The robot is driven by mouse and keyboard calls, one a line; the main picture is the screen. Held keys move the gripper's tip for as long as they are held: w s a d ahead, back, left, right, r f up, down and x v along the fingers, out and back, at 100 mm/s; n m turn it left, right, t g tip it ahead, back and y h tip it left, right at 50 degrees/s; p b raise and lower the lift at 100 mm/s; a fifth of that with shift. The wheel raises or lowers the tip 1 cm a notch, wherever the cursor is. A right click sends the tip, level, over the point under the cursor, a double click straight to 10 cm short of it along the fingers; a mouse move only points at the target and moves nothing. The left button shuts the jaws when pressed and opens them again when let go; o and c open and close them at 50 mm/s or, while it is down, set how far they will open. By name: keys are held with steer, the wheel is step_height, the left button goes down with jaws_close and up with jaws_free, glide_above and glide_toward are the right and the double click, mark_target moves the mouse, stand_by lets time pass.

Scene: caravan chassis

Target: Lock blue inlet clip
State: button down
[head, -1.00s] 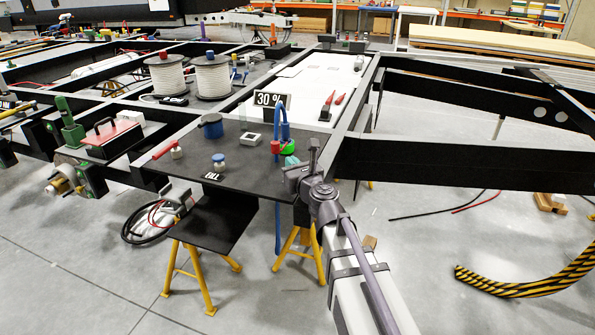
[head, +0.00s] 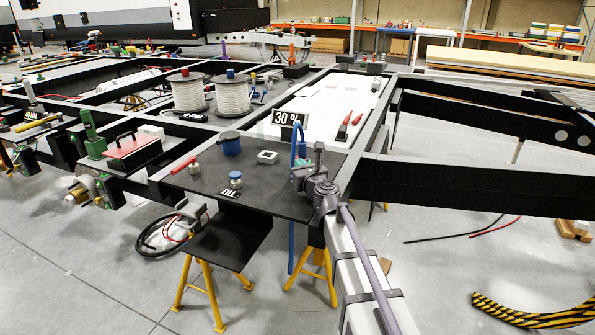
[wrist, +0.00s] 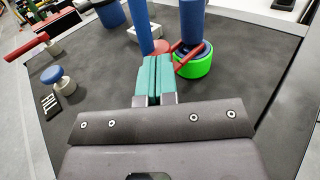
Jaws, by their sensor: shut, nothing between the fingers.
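In the wrist view my gripper (wrist: 153,68) has green fingers pressed together with nothing between them. Just beyond and right of them a thick blue pipe (wrist: 192,22) stands upright in a bright green ring (wrist: 195,66). A red clip lever (wrist: 188,57) lies slanted across the pipe's base, and another red part (wrist: 161,47) sits left of it. I cannot tell whether the fingertips touch the red parts. A thinner blue tube (wrist: 140,26) stands left of the pipe. In the head view the blue tubing (head: 298,142) shows behind my arm, which hides the ring, clip and fingers.
A "30 %" sign (head: 288,118) stands behind.

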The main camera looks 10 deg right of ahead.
steer(key=shift+w+d+r, duration=0.1)
steer(key=shift+w+d, duration=0.3)
steer(key=shift+w, duration=0.25)
steer(key=shift+s, duration=0.1)
steer(key=v, duration=1.4)
